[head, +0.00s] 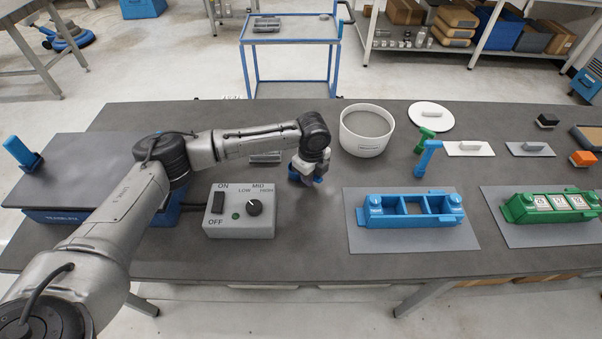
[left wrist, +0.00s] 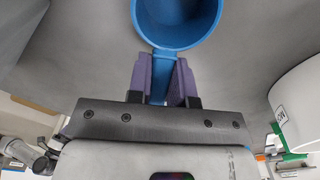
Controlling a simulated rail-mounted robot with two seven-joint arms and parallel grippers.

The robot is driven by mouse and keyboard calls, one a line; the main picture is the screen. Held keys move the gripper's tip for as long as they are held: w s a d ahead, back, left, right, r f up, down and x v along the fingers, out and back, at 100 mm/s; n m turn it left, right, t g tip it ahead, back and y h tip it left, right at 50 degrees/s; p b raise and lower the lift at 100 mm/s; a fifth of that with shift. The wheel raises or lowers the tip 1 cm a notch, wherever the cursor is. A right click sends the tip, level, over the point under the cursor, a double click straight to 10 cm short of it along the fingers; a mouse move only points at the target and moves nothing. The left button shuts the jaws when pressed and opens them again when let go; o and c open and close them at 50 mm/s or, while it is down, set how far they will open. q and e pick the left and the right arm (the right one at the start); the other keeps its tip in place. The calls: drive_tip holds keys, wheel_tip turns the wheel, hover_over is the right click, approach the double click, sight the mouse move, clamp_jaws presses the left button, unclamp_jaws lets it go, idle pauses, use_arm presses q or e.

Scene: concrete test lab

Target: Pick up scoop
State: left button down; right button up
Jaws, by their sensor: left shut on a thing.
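A blue scoop (left wrist: 178,22) shows in the left wrist view at the top centre, with its round bowl beyond my fingertips. My left gripper (left wrist: 161,82) has purple fingers shut on the scoop's handle. In the head view my left gripper (head: 304,178) points down close over the grey table, left of the white bucket. The scoop is mostly hidden there behind the gripper and wrist. I cannot tell whether the scoop still touches the table. My right gripper is in neither view.
A white round bucket (head: 364,146) stands just right of my gripper. A control box (head: 241,224) with a switch and knob sits to the left, in front. A blue mould (head: 388,212) on a grey plate and a green mould (head: 520,212) stand to the right.

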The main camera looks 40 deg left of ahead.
use_arm(q)
drive_tip(key=shift+r, duration=0.1)
idle(0.3)
drive_tip(key=shift+r+p, duration=0.35)
drive_tip(key=shift+r, duration=0.3)
wheel_tip(320, 180, up, 3)
drive_tip(key=shift+f+p, duration=0.15)
drive_tip(key=shift+p, duration=0.35)
drive_tip(key=d+r+p, duration=0.2)
drive_tip(key=d+r, duration=0.4)
drive_tip(key=d, duration=0.5)
drive_tip(key=shift+s+d+r+p, duration=0.2)
drive_tip(key=shift+d+r+p, duration=0.15)
drive_tip(key=shift+r, duration=0.05)
drive_tip(key=c, duration=1.6)
unclamp_jaws()
clamp_jaws()
